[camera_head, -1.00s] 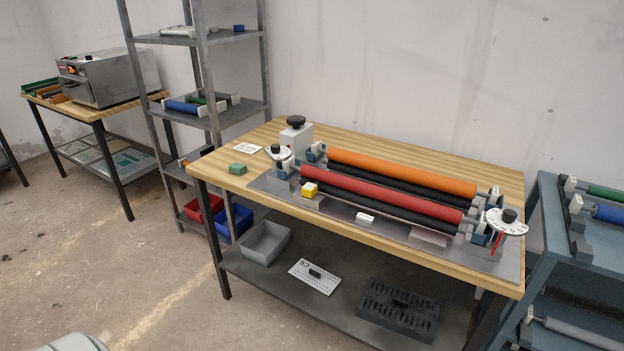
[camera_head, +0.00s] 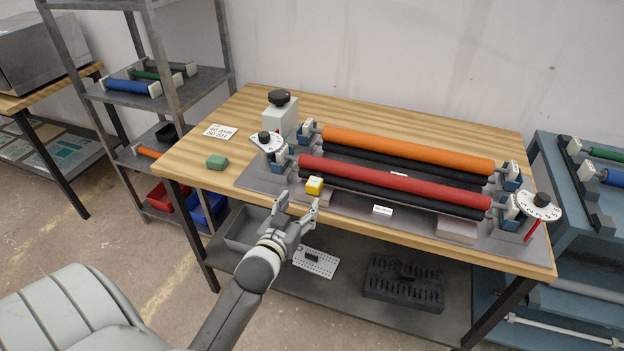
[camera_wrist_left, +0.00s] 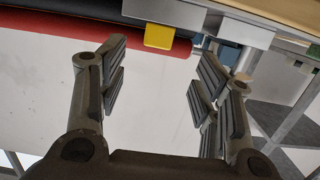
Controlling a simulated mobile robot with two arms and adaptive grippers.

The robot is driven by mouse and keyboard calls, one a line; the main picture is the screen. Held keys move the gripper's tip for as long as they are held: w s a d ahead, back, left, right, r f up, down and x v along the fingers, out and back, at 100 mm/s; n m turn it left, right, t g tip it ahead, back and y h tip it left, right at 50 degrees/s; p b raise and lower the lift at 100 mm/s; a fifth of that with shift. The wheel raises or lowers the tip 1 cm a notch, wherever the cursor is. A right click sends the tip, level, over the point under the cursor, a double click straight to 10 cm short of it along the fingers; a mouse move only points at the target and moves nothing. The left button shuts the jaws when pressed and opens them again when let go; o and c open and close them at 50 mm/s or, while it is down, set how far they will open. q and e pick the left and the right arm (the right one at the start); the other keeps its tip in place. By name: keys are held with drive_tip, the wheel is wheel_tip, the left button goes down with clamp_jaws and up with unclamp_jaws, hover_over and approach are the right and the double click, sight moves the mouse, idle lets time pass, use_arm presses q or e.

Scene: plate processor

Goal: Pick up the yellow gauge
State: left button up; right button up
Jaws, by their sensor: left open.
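The yellow gauge (camera_head: 314,186) is a small block with a pale part, at the left end of the red roller (camera_head: 390,182) on the machine's front edge. In the left wrist view the yellow gauge (camera_wrist_left: 158,36) shows at the top, beyond and between the fingers. My left gripper (camera_head: 299,203) is open and empty, just in front of the table's front edge, below and slightly left of the gauge and apart from it. The open fingers also show in the left wrist view (camera_wrist_left: 158,85). My right gripper is not in view.
An orange roller (camera_head: 410,153) lies behind the red one. Dials (camera_head: 540,205) stand at the machine's ends. A lower shelf holds a grey bin (camera_head: 240,240) and a dark rack (camera_head: 403,283).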

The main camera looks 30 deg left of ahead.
sight(314, 183)
use_arm(q)
drive_tip(key=x, duration=0.3)
drive_tip(key=shift+w+d, duration=0.15)
drive_tip(key=shift+w, duration=0.25)
drive_tip(key=shift+w+f, duration=0.1)
drive_tip(key=shift+w, duration=0.15)
drive_tip(key=shift+w+a+p, duration=0.3)
drive_tip(key=shift+w+p, duration=0.1)
drive_tip(key=shift+w, duration=0.05)
drive_tip(key=x, duration=0.3)
drive_tip(key=shift+w+r+p, duration=0.15)
drive_tip(key=shift+r+p, duration=0.25)
drive_tip(key=shift+w+a+f, duration=0.15)
drive_tip(key=shift+w+f, duration=0.05)
drive_tip(key=shift+w, duration=0.4)
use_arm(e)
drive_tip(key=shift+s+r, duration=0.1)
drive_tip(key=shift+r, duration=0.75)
use_arm(q)
drive_tip(key=shift+c, duration=1.1)
drive_tip(key=c, duration=0.9)
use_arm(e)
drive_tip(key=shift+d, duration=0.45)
